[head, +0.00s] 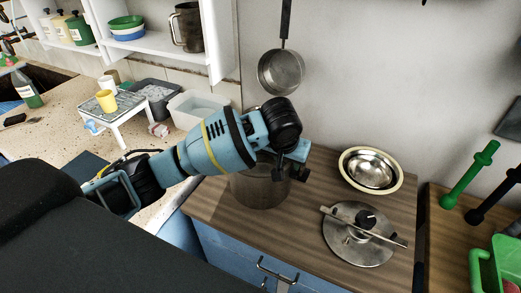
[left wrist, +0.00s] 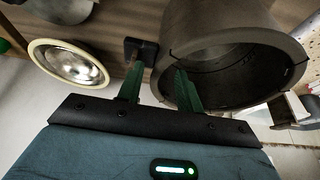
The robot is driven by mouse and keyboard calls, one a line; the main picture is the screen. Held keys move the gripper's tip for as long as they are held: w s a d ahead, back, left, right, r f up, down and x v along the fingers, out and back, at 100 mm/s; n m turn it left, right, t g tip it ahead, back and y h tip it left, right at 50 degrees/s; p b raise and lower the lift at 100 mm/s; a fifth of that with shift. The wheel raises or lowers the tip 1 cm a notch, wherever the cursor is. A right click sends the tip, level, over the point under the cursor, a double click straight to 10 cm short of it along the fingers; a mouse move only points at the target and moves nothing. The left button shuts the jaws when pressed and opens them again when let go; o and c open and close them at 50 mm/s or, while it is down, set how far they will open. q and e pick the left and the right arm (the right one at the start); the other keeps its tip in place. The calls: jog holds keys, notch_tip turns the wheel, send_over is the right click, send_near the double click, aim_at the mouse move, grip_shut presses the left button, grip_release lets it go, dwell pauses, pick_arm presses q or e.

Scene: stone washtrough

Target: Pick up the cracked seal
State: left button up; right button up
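A steel pot (head: 262,188) stands without a lid on the wooden counter. My left gripper (head: 290,172) is over its right side. In the left wrist view, the pot (left wrist: 285,42) shows its open, dark mouth with a thin dark line along the inner rim. One overlaps the pot's mouth and the other is beside the rim; contact cannot be told. I cannot clearly identify a cracked seal. A cream ring (head: 344,178) surrounds a metal bowl (head: 370,172). My right gripper is out of view.
A round metal lid (head: 345,252) with a dark knob and a bar across it lies at the front right. A saucepan (head: 280,74) hangs on the wall. Green (head: 470,172) and black dumbbell-shaped tools are at the right.

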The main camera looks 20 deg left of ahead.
pick_arm(q)
grip_shut()
jog(key=shift+r, duration=0.85)
jog(key=shift+v, duration=1)
jog(key=s+r, duration=0.1)
jog(key=s, duration=1.4)
jog(key=shift+s+r, duration=0.15)
jog(key=shift+r, duration=0.1)
